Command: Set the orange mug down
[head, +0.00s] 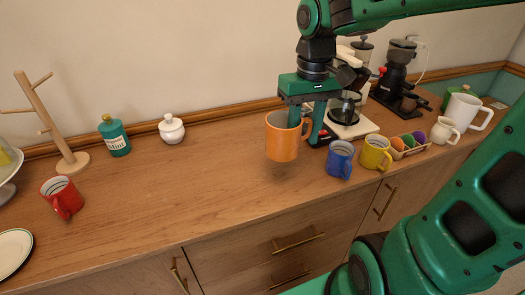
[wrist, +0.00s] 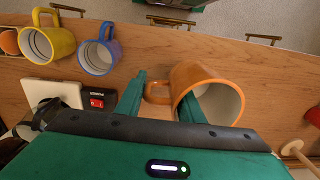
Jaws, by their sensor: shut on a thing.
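The orange mug (head: 283,138) is upright in the head view, near the middle of the wooden counter (head: 190,185). My gripper (head: 307,127) points down and is shut on it. In the wrist view the mug (wrist: 207,92) lies between the fingers (wrist: 162,98), one finger reaching inside its mouth and the other on the handle side. The mug seems to be a little above the counter, with a faint shadow below it; the exact gap is hard to tell.
A blue mug (head: 340,159) and a yellow mug (head: 376,153) stand right of the orange mug. The coffee maker (head: 350,115) is behind them. A red mug (head: 62,197), mug tree (head: 52,128), teal bottle (head: 114,136) and sugar bowl (head: 171,129) stand left. The counter's middle-left is clear.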

